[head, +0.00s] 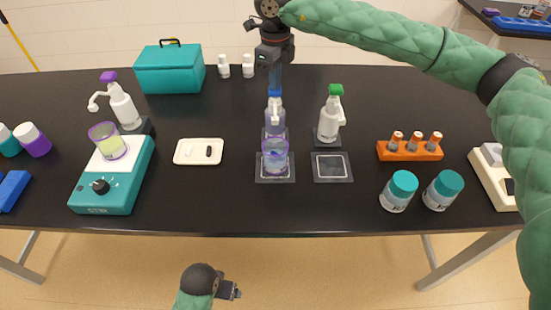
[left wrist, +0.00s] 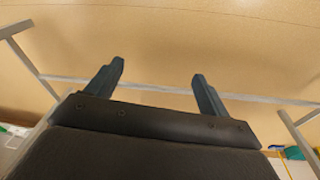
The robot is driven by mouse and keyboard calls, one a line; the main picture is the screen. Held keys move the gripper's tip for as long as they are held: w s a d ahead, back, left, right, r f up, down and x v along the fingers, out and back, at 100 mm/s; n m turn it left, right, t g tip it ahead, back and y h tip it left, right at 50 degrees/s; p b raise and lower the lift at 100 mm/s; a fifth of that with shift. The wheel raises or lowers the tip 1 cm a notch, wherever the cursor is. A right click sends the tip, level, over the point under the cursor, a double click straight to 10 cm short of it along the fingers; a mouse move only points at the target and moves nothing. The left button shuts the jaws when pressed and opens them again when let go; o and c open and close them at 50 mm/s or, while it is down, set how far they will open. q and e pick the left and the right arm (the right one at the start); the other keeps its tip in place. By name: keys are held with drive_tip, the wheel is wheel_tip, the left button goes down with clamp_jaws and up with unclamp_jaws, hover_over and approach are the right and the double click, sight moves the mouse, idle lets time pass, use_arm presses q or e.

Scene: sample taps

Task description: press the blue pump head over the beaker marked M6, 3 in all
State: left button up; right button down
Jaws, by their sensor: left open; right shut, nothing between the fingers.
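The pump bottle with the blue head (head: 275,92) stands mid-table in the head view. A clear beaker (head: 275,156) with a purple rim stands in front of it on a dark square pad; I cannot read its mark. My right gripper (head: 275,83) is shut and empty, pointing down directly above the blue head. Its tips are at or just above the head; I cannot tell whether they touch. My left gripper (head: 230,291) is below the table's front edge; the left wrist view shows its fingers (left wrist: 157,78) apart with nothing between them.
A green-headed pump bottle (head: 332,118) stands to the right, behind an empty pad (head: 332,167). At left, a purple-headed pump bottle (head: 122,105) stands by a teal device (head: 115,185) bearing another beaker (head: 108,143). A white tray (head: 199,151), orange rack (head: 410,151) and teal-lidded jars (head: 398,192) surround the middle.

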drive_tip(key=shift+f, duration=0.1)
use_arm(q)
drive_tip(key=shift+s+r, duration=0.1)
drive_tip(key=shift+r, duration=0.45)
use_arm(e)
drive_tip(key=shift+f, duration=0.15)
use_arm(q)
drive_tip(key=shift+r, duration=0.1)
use_arm(e)
drive_tip(key=shift+f+b, duration=0.1)
drive_tip(key=shift+b, duration=0.2)
use_arm(q)
drive_tip(key=shift+s+r, duration=0.1)
drive_tip(key=shift+r, duration=0.25)
use_arm(e)
drive_tip(key=shift+r, duration=1.4)
use_arm(q)
drive_tip(key=shift+d+r, duration=0.1)
